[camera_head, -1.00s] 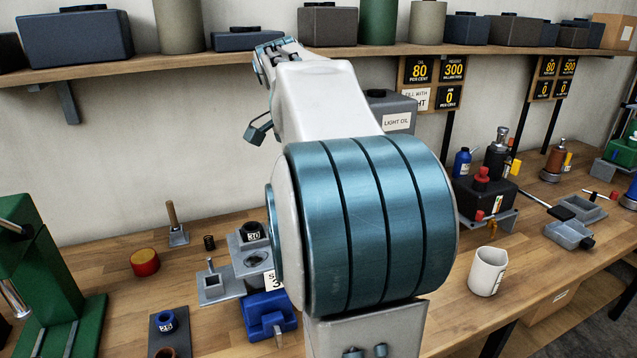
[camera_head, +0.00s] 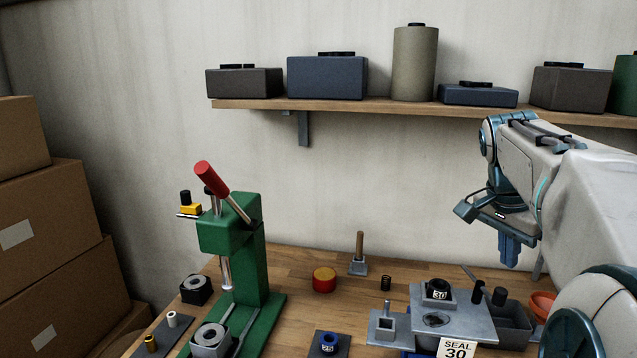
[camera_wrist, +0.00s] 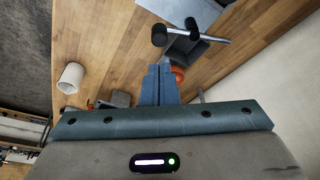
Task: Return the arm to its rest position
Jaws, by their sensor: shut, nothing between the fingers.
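My gripper (camera_head: 509,250) hangs from my raised arm at the right of the head view, pointing down above the back of the workbench. Its fingers are together and hold nothing. In the wrist view the shut fingers (camera_wrist: 159,85) point toward the wooden bench top (camera_wrist: 100,40). My forearm and elbow fill the right edge of the head view and hide part of the bench there.
A green press (camera_head: 240,250) with a red handle stands left on the bench. A grey fixture (camera_head: 400,325) with a SEAL 30 card (camera_head: 457,348) is below my gripper. A shelf (camera_head: 400,107) with several containers runs behind. Cardboard boxes (camera_head: 50,220) stack at left. A white cup (camera_wrist: 70,78) shows in the wrist view.

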